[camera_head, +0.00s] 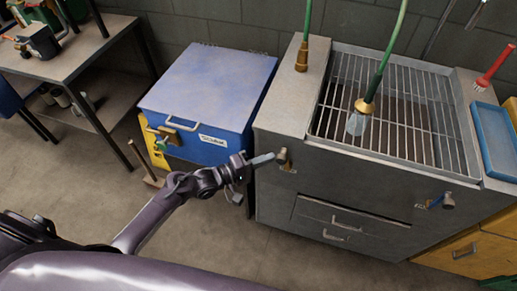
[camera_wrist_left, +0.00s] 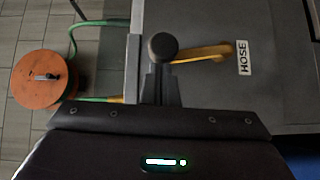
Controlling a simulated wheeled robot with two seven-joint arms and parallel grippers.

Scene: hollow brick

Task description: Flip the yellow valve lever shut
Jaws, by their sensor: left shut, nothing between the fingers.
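In the left wrist view, the yellow lever (camera_wrist_left: 205,53) reaches right from beside a dark round knob (camera_wrist_left: 163,46), towards a HOSE label (camera_wrist_left: 243,57) on a grey panel. My right gripper is not in view.
The grey cabinet (camera_head: 275,205) carries a metal grate (camera_head: 395,110) with green hoses above. A blue chest (camera_head: 210,95) stands left of it. A second knob (camera_head: 447,200) is at the cabinet's right. An orange reel (camera_wrist_left: 42,78) shows at left in the wrist view.

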